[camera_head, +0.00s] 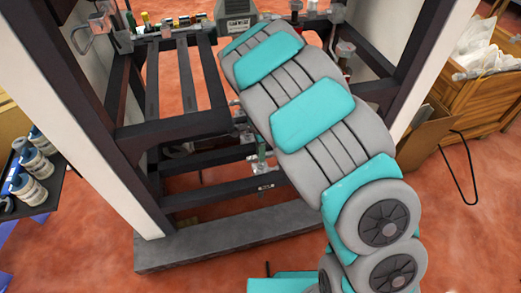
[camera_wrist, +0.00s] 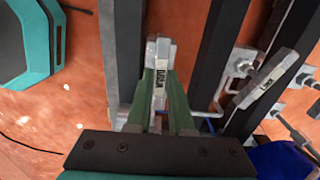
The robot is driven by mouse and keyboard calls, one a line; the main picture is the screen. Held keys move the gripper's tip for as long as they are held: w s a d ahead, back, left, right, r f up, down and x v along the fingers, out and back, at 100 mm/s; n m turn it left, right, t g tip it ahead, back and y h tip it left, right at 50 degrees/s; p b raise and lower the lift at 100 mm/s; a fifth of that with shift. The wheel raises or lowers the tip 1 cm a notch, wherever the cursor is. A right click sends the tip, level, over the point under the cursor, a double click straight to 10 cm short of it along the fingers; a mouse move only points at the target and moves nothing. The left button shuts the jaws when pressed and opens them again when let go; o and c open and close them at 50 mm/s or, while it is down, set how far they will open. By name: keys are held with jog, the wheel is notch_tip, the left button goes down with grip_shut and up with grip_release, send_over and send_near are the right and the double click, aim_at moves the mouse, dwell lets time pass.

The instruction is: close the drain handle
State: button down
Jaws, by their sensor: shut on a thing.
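In the wrist view, my gripper (camera_wrist: 162,103) has two green fingers, one on each side of a pale metal handle (camera_wrist: 158,78). They are closed on it. The handle points lengthwise along the fingers and carries a small dark-lettered label, which I take to mark the drain handle; the lettering is too small to read surely. A second, similar labelled handle (camera_wrist: 268,78) sits to the right, slanted, apart from my fingers. In the head view, my arm covers most of this area and I cannot make out the grip or the handle there.
Dark frame bars (camera_wrist: 212,65) run close beside the fingers. Metal fittings and a blue part (camera_wrist: 283,160) lie at the right. In the head view, the dark rack (camera_head: 175,130) stands between white posts, with a wooden crate (camera_head: 490,95) right and bottles (camera_head: 35,160) left.

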jog(key=shift+m, duration=0.3)
jog(key=c, duration=0.8)
grip_release()
jog(key=shift+r, duration=0.6)
notch_tip(320, 180, up, 2)
jog(key=shift+r, duration=0.15)
jog(key=s+d+r+b, duration=0.1)
jog(key=s+d, duration=0.3)
jog(key=s, duration=1.1)
jog(key=shift+s+d+r, duration=0.15)
jog(key=shift+d+r, duration=0.05)
jog(key=shift+r, duration=0.05)
